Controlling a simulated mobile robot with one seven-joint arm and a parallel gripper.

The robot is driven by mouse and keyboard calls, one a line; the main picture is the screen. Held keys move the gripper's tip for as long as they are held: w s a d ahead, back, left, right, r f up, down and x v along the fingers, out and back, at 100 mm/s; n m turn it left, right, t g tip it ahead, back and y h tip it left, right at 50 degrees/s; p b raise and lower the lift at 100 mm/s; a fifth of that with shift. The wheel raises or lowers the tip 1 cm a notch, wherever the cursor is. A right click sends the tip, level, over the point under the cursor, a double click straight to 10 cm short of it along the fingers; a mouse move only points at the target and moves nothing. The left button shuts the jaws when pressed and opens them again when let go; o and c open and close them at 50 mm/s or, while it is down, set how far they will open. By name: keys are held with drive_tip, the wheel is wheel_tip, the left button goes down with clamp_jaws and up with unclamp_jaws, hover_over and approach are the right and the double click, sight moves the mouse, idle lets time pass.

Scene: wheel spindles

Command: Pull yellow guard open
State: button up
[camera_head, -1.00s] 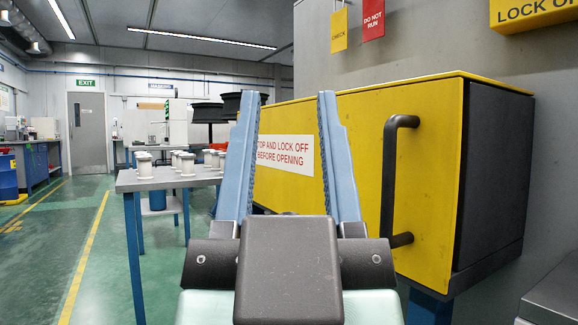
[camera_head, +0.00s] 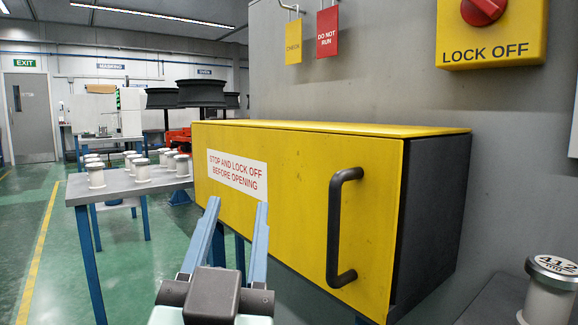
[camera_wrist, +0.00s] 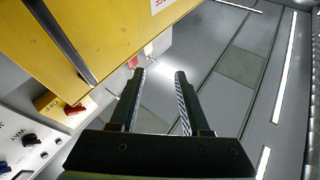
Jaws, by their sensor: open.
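The yellow guard (camera_head: 290,185) is a box-like cover on the grey machine wall, with a white warning label (camera_head: 238,174). Its front looks shut. A dark upright bar handle (camera_head: 334,230) is near its right end. My gripper (camera_head: 236,208) is open and empty in front of the guard, below the label and left of the handle. In the wrist view the guard (camera_wrist: 100,40) fills the upper left, with the dark handle (camera_wrist: 60,42) across it. The gripper (camera_wrist: 158,75) is apart from the handle there, nothing between its fingers.
A lock-off box with a red knob (camera_head: 490,50) and hanging tags (camera_head: 327,32) are above the guard. A table (camera_head: 120,187) with several white spindles stands at left. A spindle marked 412 (camera_head: 548,290) stands at lower right. Green floor (camera_head: 120,265) is open at left.

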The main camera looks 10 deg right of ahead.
drive_tip(key=w+f+m+g+h+p, duration=0.2)
drive_tip(key=w+g+p, duration=0.15)
drive_tip(key=p, duration=0.45)
drive_tip(key=m+g+h+p, duration=0.5)
drive_tip(key=g+h+p, duration=0.25)
drive_tip(key=p, duration=1.45)
approach(331, 230)
drive_tip(key=shift+h, duration=0.45)
drive_tip(key=x, duration=1)
drive_tip(key=shift+w+d+f+p, duration=0.15)
drive_tip(key=shift+w+f+p, duration=0.15)
drive_tip(key=shift+w+p, duration=0.1)
clamp_jaws()
drive_tip(key=shift+s, duration=0.1)
